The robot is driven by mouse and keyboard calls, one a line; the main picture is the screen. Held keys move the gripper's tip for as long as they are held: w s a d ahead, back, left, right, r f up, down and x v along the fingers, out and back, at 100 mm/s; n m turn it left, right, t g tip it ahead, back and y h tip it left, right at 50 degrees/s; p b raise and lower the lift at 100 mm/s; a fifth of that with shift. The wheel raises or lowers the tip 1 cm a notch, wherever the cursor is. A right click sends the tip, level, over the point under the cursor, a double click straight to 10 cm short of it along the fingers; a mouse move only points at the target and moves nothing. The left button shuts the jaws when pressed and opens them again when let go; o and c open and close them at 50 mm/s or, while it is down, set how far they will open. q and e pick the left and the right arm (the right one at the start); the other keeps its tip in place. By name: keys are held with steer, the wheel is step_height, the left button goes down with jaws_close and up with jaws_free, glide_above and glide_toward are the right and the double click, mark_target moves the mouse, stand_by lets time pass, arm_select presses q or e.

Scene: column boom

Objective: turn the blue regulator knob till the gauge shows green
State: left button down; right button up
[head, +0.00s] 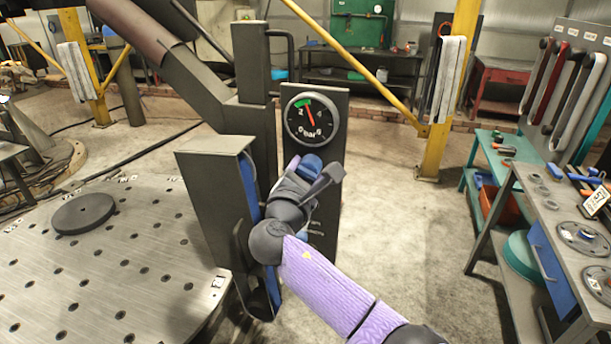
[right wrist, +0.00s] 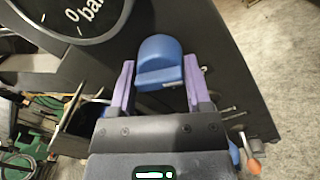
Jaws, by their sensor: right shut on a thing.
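The blue regulator knob (head: 311,163) sits on a dark upright panel just below the round gauge (head: 297,130). My right gripper (head: 304,168) reaches it from below. In the right wrist view the purple fingers of my right gripper (right wrist: 159,66) are shut on the blue knob (right wrist: 160,50), one on each side. The gauge has a black face, a red needle and a short green band at the upper left. The needle points up and slightly left, its tip close to the green band's right part. The gauge is partly cut off in the right wrist view (right wrist: 75,35). My left gripper is out of view.
A grey bracket with a blue inner face (head: 212,190) stands close left of my right wrist. A perforated round table (head: 130,270) with a dark disc (head: 83,213) is at left. A workbench (head: 535,215) stands at right. Floor between panel and bench is clear.

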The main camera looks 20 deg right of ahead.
steer(key=shift+f, duration=0.15)
stand_by(0.4)
steer(key=o, duration=1.2)
steer(key=shift+o, duration=0.2)
steer(key=v, duration=1)
